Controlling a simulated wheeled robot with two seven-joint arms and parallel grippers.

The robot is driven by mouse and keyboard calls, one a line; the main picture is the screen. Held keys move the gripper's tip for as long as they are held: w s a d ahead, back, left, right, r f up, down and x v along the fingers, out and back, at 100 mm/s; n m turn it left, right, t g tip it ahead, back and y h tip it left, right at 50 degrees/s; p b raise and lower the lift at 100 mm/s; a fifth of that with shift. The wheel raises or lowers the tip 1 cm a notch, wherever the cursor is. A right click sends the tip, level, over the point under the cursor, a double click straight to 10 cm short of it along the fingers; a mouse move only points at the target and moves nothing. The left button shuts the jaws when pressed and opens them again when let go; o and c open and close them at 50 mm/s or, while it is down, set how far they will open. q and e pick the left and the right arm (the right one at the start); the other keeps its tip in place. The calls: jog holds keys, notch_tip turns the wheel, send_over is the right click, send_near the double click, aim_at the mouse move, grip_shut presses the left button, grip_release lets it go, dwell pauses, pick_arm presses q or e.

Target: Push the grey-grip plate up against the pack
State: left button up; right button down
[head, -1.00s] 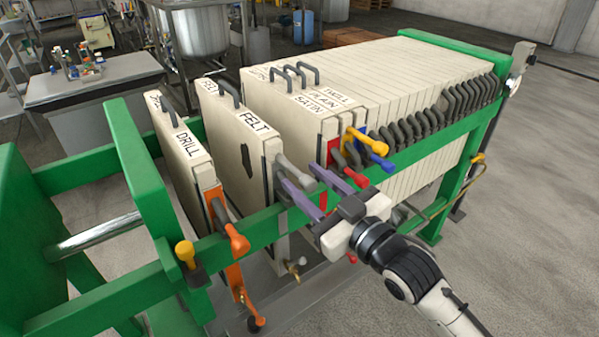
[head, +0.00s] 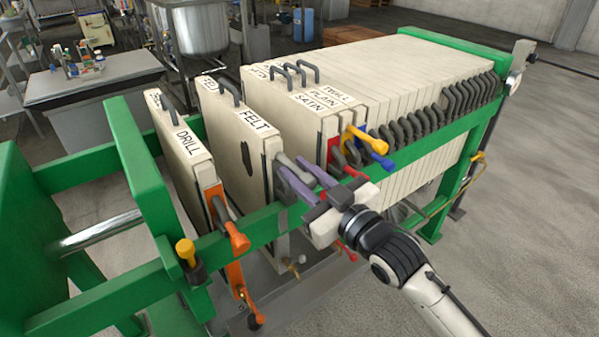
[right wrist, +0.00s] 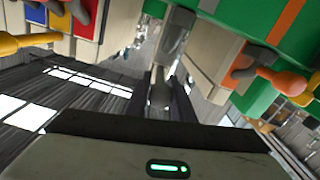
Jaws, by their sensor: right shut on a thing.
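The grey-grip plate, a cream FELT plate (head: 219,135), hangs upright between the DRILL plate and the pack (head: 400,90). It has a dark patch on its face. A gap separates it from the pack's nearest plate, marked SATIN (head: 282,115). Its grey grip (head: 285,160) sticks out at the near rail, and a grey bar shows in the right wrist view (right wrist: 174,38). My right gripper (head: 306,176), with purple fingers, is shut on this grip; the fingers also show in the right wrist view (right wrist: 160,90). My left gripper is not in view.
The DRILL plate (head: 185,150) with orange grips hangs to the left, apart from the FELT plate. Red, yellow and blue grips (head: 372,143) crowd just right of my fingers. The green near rail (head: 262,228) runs beneath. A green upright block (head: 140,165) stands at left.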

jog(key=w+d+b, duration=0.1)
jog(key=w+d, duration=0.5)
jog(key=d, duration=0.3)
jog(key=shift+w, duration=0.3)
jog(key=shift+d, duration=0.1)
jog(key=c, duration=1.5)
grip_release()
jog(key=shift+c, duration=0.2)
jog(key=v, duration=1)
jog(key=shift+s+b, duration=0.15)
jog(key=shift+b, duration=0.25)
